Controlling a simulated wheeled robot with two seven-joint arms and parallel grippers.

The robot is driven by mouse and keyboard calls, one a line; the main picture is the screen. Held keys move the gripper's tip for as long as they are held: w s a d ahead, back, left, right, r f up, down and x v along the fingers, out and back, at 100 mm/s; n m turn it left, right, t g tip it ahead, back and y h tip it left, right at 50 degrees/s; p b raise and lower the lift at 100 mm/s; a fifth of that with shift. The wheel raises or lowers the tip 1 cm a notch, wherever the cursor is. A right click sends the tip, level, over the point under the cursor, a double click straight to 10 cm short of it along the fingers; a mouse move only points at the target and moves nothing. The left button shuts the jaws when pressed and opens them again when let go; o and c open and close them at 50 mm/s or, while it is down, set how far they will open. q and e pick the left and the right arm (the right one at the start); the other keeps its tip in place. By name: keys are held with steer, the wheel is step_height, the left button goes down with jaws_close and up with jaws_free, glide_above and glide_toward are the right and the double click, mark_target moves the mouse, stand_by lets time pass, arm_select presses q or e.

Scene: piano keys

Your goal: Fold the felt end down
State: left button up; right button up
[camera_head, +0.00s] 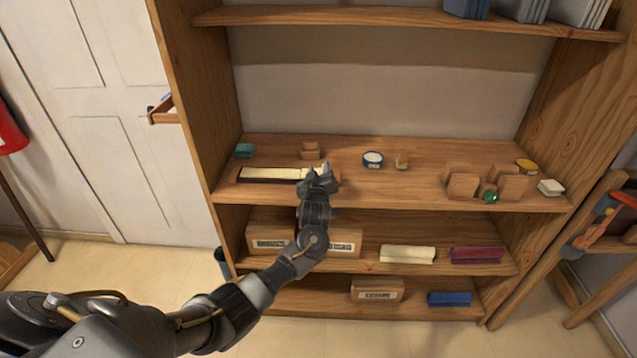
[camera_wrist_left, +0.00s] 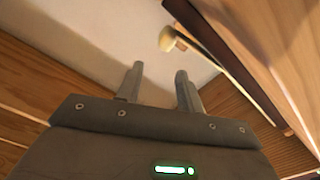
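A long cream strip (camera_head: 262,173) with a dark border lies on the left front of the middle shelf; its right end is hidden behind my left gripper. My left gripper (camera_head: 322,172) is over that right end. In the left wrist view, the two fingers of my left gripper (camera_wrist_left: 160,82) stand apart with nothing visible between them. A pale tan knob-like piece (camera_wrist_left: 167,39) shows beyond the right finger, beside a dark strip; I cannot tell for sure that it is the felt end. My right gripper is not in view.
A shelf board (camera_head: 400,18) runs above. The shelf's centre front is clear.

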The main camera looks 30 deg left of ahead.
arm_select(q)
steer(key=v, duration=0.8)
steer(key=shift+b, duration=0.3)
